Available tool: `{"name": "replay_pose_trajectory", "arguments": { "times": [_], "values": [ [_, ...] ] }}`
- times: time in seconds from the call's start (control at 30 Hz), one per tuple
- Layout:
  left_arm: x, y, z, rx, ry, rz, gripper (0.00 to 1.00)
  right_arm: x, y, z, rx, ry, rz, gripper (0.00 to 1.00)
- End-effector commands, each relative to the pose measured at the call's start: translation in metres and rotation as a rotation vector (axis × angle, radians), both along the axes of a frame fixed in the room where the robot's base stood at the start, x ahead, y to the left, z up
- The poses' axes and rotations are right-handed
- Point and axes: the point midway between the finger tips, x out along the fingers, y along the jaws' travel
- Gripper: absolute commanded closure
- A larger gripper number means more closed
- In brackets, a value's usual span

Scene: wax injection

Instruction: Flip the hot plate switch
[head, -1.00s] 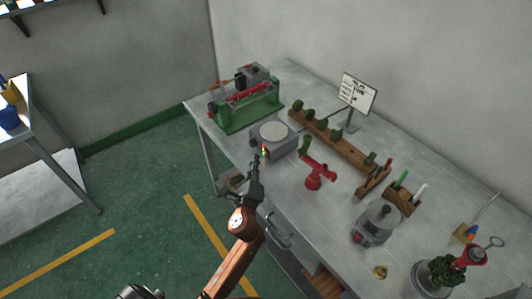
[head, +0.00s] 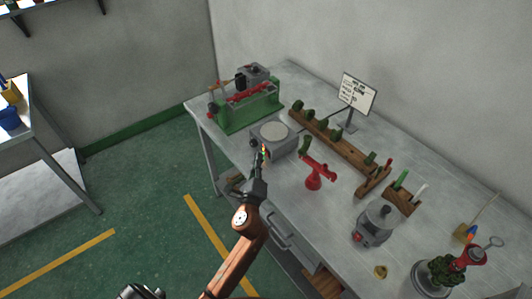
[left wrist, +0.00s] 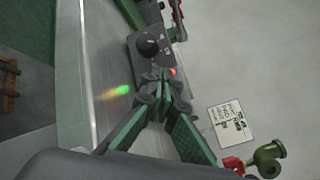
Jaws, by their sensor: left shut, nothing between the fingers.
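The hot plate (head: 287,148) is a grey box with a pale round top, near the front edge of the workbench. Its front panel (left wrist: 150,28) shows in the left wrist view, with a black knob (left wrist: 148,47). A small red glowing spot (left wrist: 173,71) shows right by my fingertips; it may be the switch, which I cannot make out clearly. My left gripper (head: 256,149) is shut and empty, with its tips at the front of the hot plate. The tips also show in the left wrist view (left wrist: 163,76); whether they touch the panel I cannot tell.
A green machine (head: 250,115) stands left of the hot plate. A red clamp stand (head: 314,180) is to its right, and a wooden rack (head: 340,148) behind. A grey pot (head: 375,222) stands farther right. The floor in front of the bench is free.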

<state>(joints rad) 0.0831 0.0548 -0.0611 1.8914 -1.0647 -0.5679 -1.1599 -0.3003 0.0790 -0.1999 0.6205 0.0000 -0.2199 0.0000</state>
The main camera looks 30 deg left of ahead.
Motion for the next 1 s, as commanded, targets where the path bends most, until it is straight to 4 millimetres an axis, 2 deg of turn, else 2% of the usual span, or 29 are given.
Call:
{"name": "replay_pose_trajectory", "arguments": {
  "times": [0.63, 1.0],
  "values": [
    [0.0003, 0.0000, 0.0002, 0.000, 0.000, 0.000, 1.00, -0.0003, -0.0002, 0.0002, 0.000, 0.001, 0.000, 0.40],
    [0.0083, -0.0032, 0.0014, 0.000, 0.000, 0.000, 1.00, 0.0008, -0.0010, 0.0028, -0.001, -0.001, 0.001, 0.40]
  ]
}}
